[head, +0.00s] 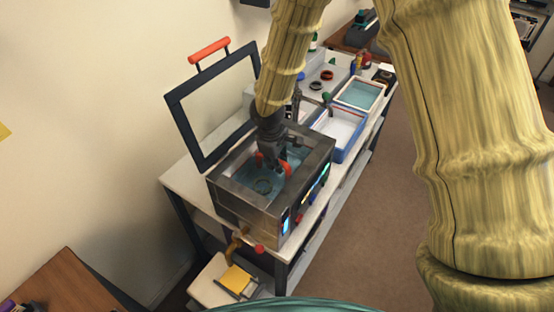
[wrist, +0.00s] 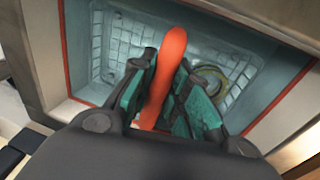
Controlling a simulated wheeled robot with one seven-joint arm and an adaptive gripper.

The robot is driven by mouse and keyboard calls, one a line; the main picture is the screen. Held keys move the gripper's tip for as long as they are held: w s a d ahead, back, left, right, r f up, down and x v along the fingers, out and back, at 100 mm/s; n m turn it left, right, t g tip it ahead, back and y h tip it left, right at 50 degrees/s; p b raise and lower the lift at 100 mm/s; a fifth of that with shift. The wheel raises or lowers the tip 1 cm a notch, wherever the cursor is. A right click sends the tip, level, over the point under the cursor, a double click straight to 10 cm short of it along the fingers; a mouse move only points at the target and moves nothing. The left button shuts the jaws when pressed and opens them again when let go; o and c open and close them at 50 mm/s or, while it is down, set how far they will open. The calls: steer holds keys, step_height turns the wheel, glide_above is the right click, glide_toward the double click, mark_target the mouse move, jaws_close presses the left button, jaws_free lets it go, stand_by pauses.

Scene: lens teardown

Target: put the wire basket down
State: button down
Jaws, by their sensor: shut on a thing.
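The wire basket (wrist: 115,45) shows in the wrist view as a pale grid inside the tank of the metal cleaner (head: 262,205). Its red-orange handle (wrist: 167,65) stands up between my fingers. My gripper (wrist: 160,85) is shut on this handle. In the head view my gripper (head: 272,160) reaches down into the open tank, with red-orange parts of the handle beside it. A ring-shaped part (wrist: 210,80) lies in the basket at the right. I cannot tell whether the basket touches the tank floor.
The tank's framed lid (head: 180,112) stands open at the left. A blue-rimmed tray (head: 350,150) and another tray with teal contents (head: 360,95) stand behind on the bench. Small rings (head: 327,75) and bottles lie farther back.

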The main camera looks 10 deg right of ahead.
steer(key=c, duration=1.4)
jaws_free()
steer(key=shift+o, duration=0.2)
steer(key=shift+r, duration=0.15)
step_height(320, 180, up, 12)
steer(key=s+a+b, duration=0.1)
steer(key=b, duration=0.1)
steer(key=shift+s+a+f+b, duration=0.25)
steer(key=shift+s+a+b, duration=0.05)
steer(key=shift+s+b, duration=0.05)
